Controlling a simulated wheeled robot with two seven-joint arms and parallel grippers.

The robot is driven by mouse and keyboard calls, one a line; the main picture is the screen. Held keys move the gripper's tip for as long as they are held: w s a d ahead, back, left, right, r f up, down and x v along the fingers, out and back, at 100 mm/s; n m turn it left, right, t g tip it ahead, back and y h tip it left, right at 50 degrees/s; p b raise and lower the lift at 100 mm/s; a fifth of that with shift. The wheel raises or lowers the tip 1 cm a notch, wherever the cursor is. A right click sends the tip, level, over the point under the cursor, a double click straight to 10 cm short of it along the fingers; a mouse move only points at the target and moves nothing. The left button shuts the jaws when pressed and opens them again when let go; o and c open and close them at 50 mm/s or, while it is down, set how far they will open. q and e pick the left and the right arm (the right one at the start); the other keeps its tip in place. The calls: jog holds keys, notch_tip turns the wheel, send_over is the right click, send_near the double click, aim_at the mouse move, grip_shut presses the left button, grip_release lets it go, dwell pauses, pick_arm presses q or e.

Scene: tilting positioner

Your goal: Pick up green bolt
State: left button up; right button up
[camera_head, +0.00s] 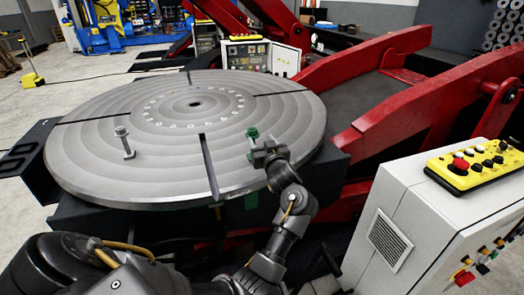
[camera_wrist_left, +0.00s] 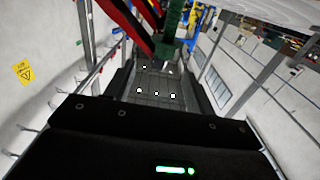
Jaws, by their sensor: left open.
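The green bolt (camera_head: 252,133) stands near the right front part of the round grey turntable (camera_head: 90,165), with its head up. My left gripper (camera_head: 264,152) is at the turntable's front right edge, close beside the bolt. It hides the bolt's lower part in the head view. In the left wrist view a green shaft, seemingly the bolt (camera_wrist_left: 173,27), shows at the top centre, beyond the dark gripper body. The left gripper is open. Whether the bolt is between its fingers cannot be told. My right gripper is not in view.
A grey bolt (camera_head: 123,140) stands on the left part of the turntable. Red positioner arms (camera_head: 400,110) rise to the right. A white cabinet with a yellow button panel (camera_head: 475,165) stands at the front right. Another control panel (camera_head: 247,55) is behind the turntable.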

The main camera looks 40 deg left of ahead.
aim_at(253, 130)
pick_arm(q)
jog(key=x, duration=0.5)
jog(key=shift+w+a+p, duration=0.1)
jog(key=shift+a+p, duration=0.3)
jog(key=shift+a, duration=0.05)
jog(key=p+x, duration=0.1)
jog(key=x, duration=0.3)
jog(key=shift+a+r, duration=0.1)
jog(key=shift+a, duration=0.2)
jog(key=shift+w+a+p, duration=0.25)
jog(key=shift+p, duration=0.05)
jog(key=shift+d, duration=0.1)
grip_shut()
